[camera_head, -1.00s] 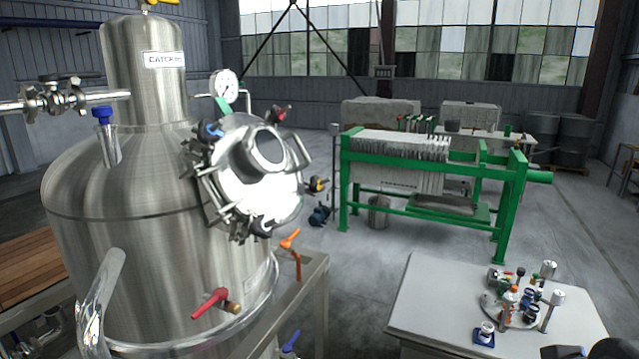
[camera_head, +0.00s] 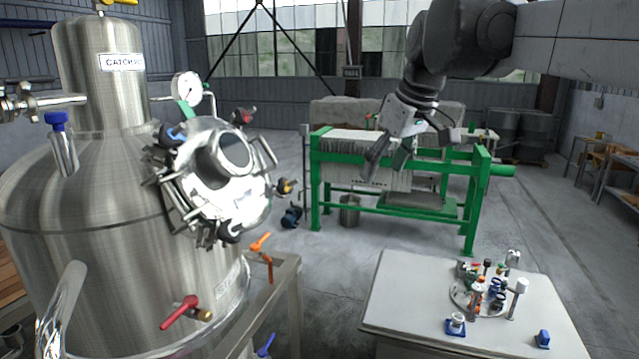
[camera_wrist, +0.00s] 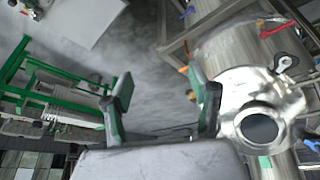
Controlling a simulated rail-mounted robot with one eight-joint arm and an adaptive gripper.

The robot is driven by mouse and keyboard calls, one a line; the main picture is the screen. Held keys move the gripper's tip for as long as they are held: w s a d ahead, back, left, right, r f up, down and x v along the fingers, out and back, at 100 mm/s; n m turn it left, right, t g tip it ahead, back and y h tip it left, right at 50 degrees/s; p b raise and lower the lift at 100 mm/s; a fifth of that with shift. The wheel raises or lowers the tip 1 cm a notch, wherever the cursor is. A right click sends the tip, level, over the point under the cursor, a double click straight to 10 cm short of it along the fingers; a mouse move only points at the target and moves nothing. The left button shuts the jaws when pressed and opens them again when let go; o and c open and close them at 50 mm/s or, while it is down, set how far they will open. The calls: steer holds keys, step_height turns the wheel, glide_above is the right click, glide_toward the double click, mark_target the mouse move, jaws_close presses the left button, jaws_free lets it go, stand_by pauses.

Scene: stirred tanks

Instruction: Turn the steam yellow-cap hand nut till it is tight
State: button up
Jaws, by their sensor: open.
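The yellow-cap hand nut (camera_head: 285,187) is a small dark knob with a yellow part, at the right side of the round steel manway cover (camera_head: 212,185) on the tank. In the wrist view a small yellow patch (camera_wrist: 191,95) shows beside the right finger; the finger hides much of that spot. My gripper (camera_head: 388,162) is open and empty, in the air to the right of the cover and apart from it. In the wrist view my gripper (camera_wrist: 160,85) has its fingers spread, with only floor between them, and the cover (camera_wrist: 262,112) lies to their right.
Other clamps with red (camera_head: 244,115) and blue (camera_head: 172,131) caps ring the cover. A pressure gauge (camera_head: 187,87) stands above it. A red-handled valve (camera_head: 182,312) and an orange one (camera_head: 262,243) are below. A green-framed filter press (camera_head: 470,225) and white table (camera_head: 400,300) stand right.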

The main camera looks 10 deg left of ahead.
steer(key=w+a+r+n+g, duration=0.1)
steer(key=w+a+r+n, duration=0.2)
steer(key=w+a, duration=0.5)
steer(key=n+g+y, duration=0.2)
steer(key=n, duration=0.2)
glide_toward(287, 183)
steer(key=p+x, duration=0.2)
steer(key=x, duration=0.8)
steer(key=shift+c, duration=0.5)
steer(key=c, duration=1.1)
steer(key=shift+o, duration=0.2)
